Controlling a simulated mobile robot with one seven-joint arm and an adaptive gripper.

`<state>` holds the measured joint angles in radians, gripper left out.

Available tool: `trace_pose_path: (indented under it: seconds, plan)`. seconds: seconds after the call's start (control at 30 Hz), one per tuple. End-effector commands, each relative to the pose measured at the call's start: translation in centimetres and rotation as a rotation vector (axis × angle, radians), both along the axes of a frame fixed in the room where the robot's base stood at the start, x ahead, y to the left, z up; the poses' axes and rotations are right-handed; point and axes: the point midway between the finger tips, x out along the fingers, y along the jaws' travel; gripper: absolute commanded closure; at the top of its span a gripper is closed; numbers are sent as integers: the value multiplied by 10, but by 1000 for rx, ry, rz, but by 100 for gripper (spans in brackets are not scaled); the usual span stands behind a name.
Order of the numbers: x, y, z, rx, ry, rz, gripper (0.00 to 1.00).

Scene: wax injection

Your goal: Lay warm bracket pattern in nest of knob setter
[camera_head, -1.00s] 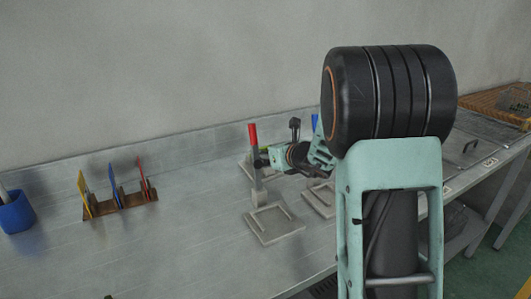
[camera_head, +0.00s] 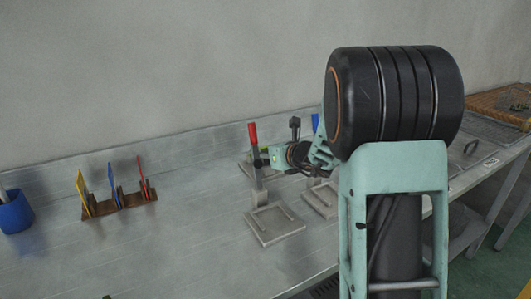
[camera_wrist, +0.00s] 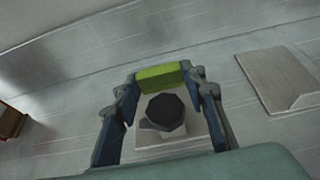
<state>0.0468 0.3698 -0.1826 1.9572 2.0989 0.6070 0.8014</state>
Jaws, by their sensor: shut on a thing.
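My gripper (camera_wrist: 160,80) is shut on a yellow-green block-like piece, the bracket pattern (camera_wrist: 160,74), held between the two fingertips in the wrist view. Below it stands a setter with a dark faceted knob (camera_wrist: 166,111) on a pale grey base (camera_wrist: 178,145), which looks like the knob setter. The piece appears apart from this base, but the exact height gap cannot be told. The base's nest is mostly hidden by the knob and gripper.
A red-handled setter (camera_head: 253,134) has a square plate (camera_head: 275,225) in front. Another plate (camera_head: 321,202) lies to its right, and a blue handle (camera_head: 315,122) shows behind my arm. A rack (camera_head: 122,204) with coloured tools and a blue cup (camera_head: 15,214) stand left.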

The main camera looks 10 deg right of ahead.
Motion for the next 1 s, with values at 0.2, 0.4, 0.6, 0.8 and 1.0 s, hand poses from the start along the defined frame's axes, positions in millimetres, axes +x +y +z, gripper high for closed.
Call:
trace_pose_path:
  seconds: [0.2,0.4,0.6,0.8,1.0]
  plan:
    - [0,0,-1,0,0,0,80]
    - [0,0,-6,0,0,0,80]
    - [0,0,-10,0,0,0,80]
    - [0,0,-15,0,0,0,80]
    - [0,0,-19,0,0,0,80]
